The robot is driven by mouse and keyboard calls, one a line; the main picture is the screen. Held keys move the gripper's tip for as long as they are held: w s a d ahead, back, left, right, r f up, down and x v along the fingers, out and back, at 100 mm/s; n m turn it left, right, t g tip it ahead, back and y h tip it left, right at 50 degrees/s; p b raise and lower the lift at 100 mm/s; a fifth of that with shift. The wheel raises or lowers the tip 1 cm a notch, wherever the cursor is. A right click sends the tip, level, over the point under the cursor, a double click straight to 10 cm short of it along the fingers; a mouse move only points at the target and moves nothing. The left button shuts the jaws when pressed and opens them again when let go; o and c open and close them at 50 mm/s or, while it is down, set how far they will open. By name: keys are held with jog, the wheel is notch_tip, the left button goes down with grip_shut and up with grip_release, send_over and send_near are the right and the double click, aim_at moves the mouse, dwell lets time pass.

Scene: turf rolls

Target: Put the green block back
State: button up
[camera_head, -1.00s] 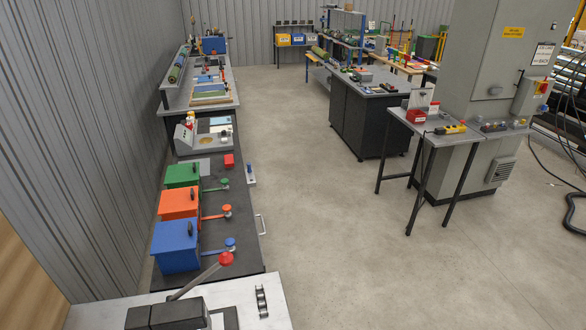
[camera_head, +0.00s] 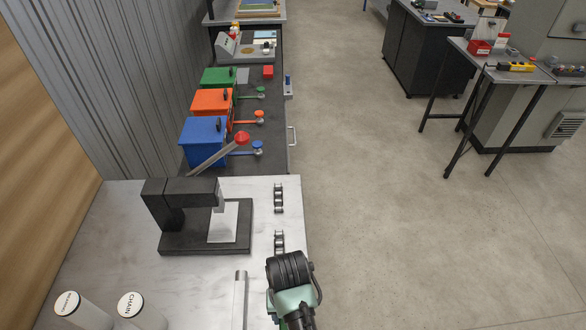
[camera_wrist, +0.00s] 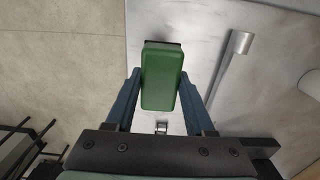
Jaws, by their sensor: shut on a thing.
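A green block (camera_wrist: 160,78) with rounded edges sits between the two blue fingers of my gripper (camera_wrist: 160,80) in the wrist view. The fingers are shut on its sides. Behind it lies the pale marbled benchtop. How high the block is above the benchtop cannot be told. In the head view my arm reaches in at the bottom, over the right edge of the near bench (camera_head: 130,215), and the block is hidden there.
A black press with a red-knobbed lever (camera_head: 200,225) stands on the near bench. Chain pieces (camera_head: 279,198), a metal bar (camera_head: 240,300) and two labelled canisters (camera_head: 140,308) lie around it. Blue (camera_head: 203,140), orange (camera_head: 212,103) and green (camera_head: 219,77) boxes stand beyond.

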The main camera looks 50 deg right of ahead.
jog(key=shift+f, duration=2.55)
jog(key=shift+f, duration=0.2)
jog(key=o, duration=1.3)
jog(key=shift+r, duration=0.15)
notch_tip(320, 180, up, 12)
jog(key=shift+r, duration=0.1)
